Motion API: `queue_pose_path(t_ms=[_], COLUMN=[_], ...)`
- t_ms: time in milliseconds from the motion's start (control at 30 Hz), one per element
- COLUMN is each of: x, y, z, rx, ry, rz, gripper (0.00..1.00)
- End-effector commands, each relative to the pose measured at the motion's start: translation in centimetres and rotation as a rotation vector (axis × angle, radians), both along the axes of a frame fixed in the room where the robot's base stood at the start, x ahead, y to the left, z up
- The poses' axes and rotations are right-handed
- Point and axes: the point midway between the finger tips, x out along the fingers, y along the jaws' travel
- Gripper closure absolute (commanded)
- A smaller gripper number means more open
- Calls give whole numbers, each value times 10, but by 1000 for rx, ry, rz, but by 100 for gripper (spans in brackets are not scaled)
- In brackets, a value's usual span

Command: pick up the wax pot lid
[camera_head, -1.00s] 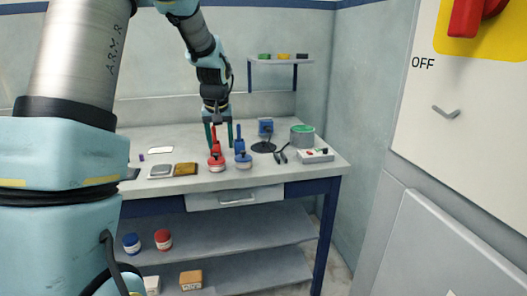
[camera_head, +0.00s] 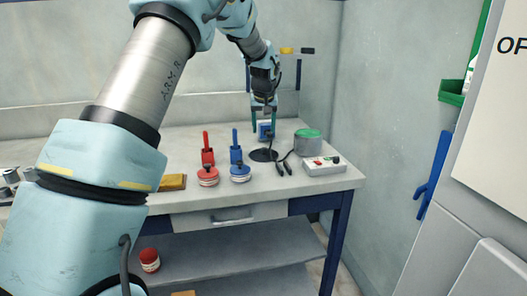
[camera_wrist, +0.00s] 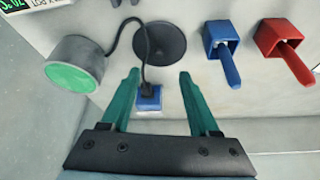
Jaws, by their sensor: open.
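A grey cylindrical pot (camera_head: 308,145) with a flat green top (camera_head: 308,133) stands at the right of the bench; it also shows in the wrist view (camera_wrist: 80,52). I cannot tell whether the green top is a lid or the pot's contents. A flat dark round disc (camera_head: 262,156) lies left of the pot; it shows in the wrist view (camera_wrist: 160,40) with a black cable across it. It may be the lid. My gripper (camera_head: 267,124) is open and empty, pointing down near a small blue box (camera_wrist: 148,101), which shows between its fingers (camera_wrist: 158,75).
A white control box (camera_head: 324,167) and dark pliers (camera_head: 284,166) lie in front of the pot. Red (camera_head: 207,152) and blue (camera_head: 236,150) holders with handled tools stand to the left, with round red (camera_head: 208,179) and blue (camera_head: 240,176) pieces in front. The wall is close on the right.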

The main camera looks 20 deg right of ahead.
Motion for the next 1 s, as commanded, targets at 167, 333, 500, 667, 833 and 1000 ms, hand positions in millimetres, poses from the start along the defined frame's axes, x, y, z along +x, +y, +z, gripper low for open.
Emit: queue_pose_path(t_ms=[167, 333, 500, 667, 833, 1000], x=[4, 15, 21, 26, 35, 42], y=[-3, -6, -8, -9, -13, -15], z=[-10, -34, -49, -58, -77, -95], rx=[2, 3, 1, 1, 1, 1], ry=[2, 3, 1, 2, 2, 0], rz=[-1, -1, -1, -1, 0, -1], gripper=[38, 38, 38, 38, 38, 38])
